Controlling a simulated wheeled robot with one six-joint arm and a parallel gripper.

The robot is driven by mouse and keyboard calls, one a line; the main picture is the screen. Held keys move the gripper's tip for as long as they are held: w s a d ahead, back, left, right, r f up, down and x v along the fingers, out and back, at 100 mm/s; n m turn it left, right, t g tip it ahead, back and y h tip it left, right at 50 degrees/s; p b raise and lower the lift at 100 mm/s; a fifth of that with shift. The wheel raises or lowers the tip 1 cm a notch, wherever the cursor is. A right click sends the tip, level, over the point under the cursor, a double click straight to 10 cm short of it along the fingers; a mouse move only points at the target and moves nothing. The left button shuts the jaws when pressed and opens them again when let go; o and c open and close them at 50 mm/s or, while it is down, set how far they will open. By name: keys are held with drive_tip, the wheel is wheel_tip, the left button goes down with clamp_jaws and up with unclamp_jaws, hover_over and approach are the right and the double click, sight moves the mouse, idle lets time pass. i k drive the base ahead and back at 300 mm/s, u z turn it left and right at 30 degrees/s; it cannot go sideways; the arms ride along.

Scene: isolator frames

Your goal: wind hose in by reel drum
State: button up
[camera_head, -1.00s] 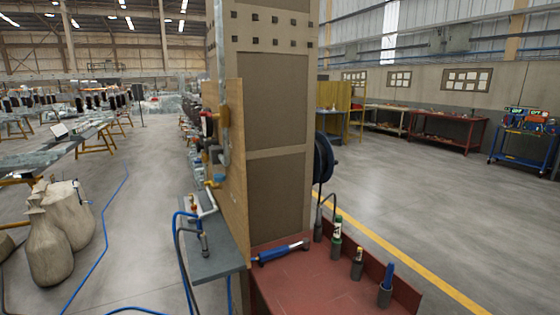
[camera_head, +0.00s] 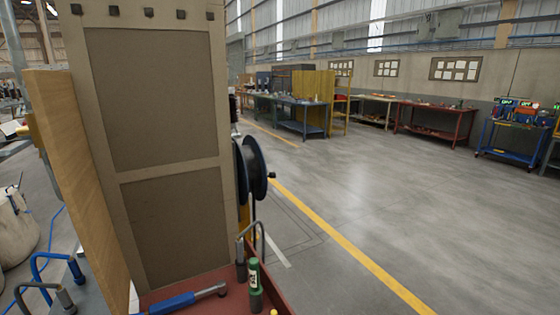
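The reel drum (camera_head: 257,168) is a dark drum with blue-edged flanges, mounted on the right side of a tall brown panelled cabinet (camera_head: 155,100). A small dark knob or handle (camera_head: 271,175) sticks out on its right side. A dark hose seems to be wound between the flanges, but its detail is too small to tell. Blue hose (camera_head: 52,232) shows at the far left, near the floor and a bench. I cannot tell whether it joins the reel. My gripper is not in view.
A red tray bench (camera_head: 278,290) in front of the cabinet holds a blue-handled tool (camera_head: 185,301) and a green bottle (camera_head: 255,285). A wooden board (camera_head: 78,170) stands at left. Open grey floor with a yellow line (camera_head: 345,245) lies right of the reel. Workbenches stand at the back.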

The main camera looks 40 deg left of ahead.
sight(251, 163)
drive_tip(key=i, duration=2.75)
drive_tip(key=u, duration=3.1)
drive_tip(key=i, duration=0.9)
drive_tip(key=u, duration=0.5)
